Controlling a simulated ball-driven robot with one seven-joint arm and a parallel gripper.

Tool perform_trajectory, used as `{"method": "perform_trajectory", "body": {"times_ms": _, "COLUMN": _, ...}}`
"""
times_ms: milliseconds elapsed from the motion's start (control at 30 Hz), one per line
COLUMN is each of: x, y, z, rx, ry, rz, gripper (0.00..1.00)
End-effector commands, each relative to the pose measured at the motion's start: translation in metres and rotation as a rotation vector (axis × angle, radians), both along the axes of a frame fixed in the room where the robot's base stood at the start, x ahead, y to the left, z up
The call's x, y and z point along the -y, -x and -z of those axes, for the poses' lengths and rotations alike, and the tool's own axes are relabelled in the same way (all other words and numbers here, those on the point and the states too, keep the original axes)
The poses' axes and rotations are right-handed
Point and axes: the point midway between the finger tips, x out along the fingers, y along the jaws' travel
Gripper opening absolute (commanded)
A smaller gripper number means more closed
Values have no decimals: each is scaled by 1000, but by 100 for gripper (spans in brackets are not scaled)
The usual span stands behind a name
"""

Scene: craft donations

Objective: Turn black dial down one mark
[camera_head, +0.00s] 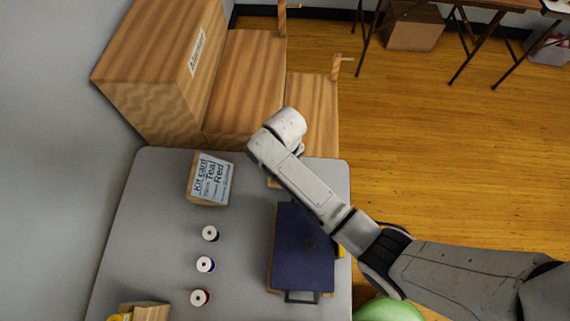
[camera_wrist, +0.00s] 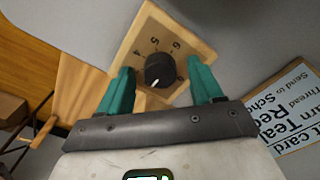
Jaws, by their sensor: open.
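The black dial (camera_wrist: 160,70) sits on a light wooden panel (camera_wrist: 152,30) in the wrist view. A white pointer line shows on its lower part, and several printed marks surround it, partly hard to read. My gripper (camera_wrist: 160,67) is open, with one teal finger on each side of the dial. Small gaps seem to separate the fingers from the dial, but I cannot tell whether either touches. In the head view, my arm reaches over the table's far edge and hides the gripper and dial.
The grey table (camera_head: 160,240) bears a kit card (camera_head: 212,180), several spools (camera_head: 205,264) and a dark blue box (camera_head: 303,245) beside my arm. Wooden boxes (camera_head: 160,75) stand beyond its far edge. Wooden floor (camera_head: 440,160) is open at right.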

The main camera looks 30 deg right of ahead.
Motion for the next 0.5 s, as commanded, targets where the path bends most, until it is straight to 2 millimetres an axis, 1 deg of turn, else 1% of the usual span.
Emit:
{"method": "perform_trajectory", "body": {"times_ms": 33, "x": 0, "y": 0, "z": 0, "rx": 0, "ry": 0, "rz": 0, "gripper": 65}}
{"method": "perform_trajectory", "body": {"times_ms": 67, "x": 0, "y": 0, "z": 0, "rx": 0, "ry": 0, "rz": 0, "gripper": 62}}
{"method": "perform_trajectory", "body": {"times_ms": 500, "x": 0, "y": 0, "z": 0, "rx": 0, "ry": 0, "rz": 0, "gripper": 20}}
